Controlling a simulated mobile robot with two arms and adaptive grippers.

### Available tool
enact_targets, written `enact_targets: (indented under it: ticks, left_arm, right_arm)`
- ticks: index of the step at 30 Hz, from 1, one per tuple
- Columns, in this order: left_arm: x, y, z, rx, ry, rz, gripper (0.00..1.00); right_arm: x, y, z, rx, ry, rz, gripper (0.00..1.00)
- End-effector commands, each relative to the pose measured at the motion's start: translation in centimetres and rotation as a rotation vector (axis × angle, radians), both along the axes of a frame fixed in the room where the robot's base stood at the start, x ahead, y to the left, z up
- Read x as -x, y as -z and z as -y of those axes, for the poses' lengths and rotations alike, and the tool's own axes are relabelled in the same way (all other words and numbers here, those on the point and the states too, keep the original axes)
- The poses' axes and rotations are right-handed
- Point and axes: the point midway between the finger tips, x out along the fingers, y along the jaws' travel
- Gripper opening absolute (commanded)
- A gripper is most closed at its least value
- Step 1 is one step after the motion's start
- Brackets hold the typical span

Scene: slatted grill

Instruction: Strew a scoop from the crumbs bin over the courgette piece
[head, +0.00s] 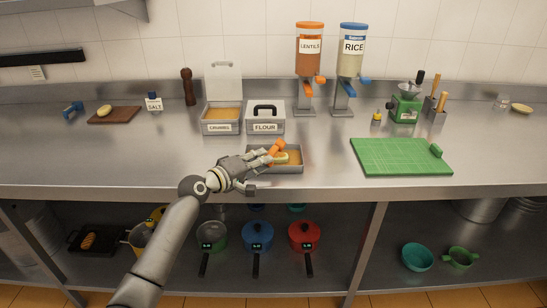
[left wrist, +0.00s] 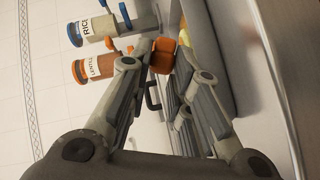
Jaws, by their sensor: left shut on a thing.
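The crumbs bin (head: 221,128) stands open at the back with its lid raised, filled with golden crumbs. The pale courgette piece (head: 281,158) lies in a shallow metal tray (head: 289,172) with a golden layer in it. My left gripper (head: 268,156) is over the left part of the tray, shut on an orange scoop (head: 277,146). The scoop is just above or beside the courgette piece; the gap is unclear. In the left wrist view the orange scoop (left wrist: 163,56) sits at the fingertips; its contents are not visible. My right gripper is not in view.
A closed flour bin (head: 265,120) stands right behind the tray. Lentils (head: 309,45) and rice (head: 352,48) dispensers stand at the back. A green cutting board (head: 400,157) lies to the right. The counter between tray and board is clear.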

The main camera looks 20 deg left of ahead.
Motion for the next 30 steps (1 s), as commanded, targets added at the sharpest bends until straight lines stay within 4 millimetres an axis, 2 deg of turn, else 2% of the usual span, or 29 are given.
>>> enact_targets:
  ticks: [3,16,20,30]
  left_arm:
    - [0.0,-1.3,0.0,-0.104,0.000,0.010,0.00]
    - [0.0,-2.4,0.0,-0.489,0.001,0.044,0.00]
    - [0.0,-2.3,0.0,-0.557,0.001,0.050,0.00]
    - [0.0,-2.1,0.0,-0.577,0.000,0.053,0.00]
  right_arm:
    - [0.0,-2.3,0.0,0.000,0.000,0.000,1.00]
    - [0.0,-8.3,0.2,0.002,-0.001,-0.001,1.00]
    - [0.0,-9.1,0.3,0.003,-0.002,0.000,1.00]
    - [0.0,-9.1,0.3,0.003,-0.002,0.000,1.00]
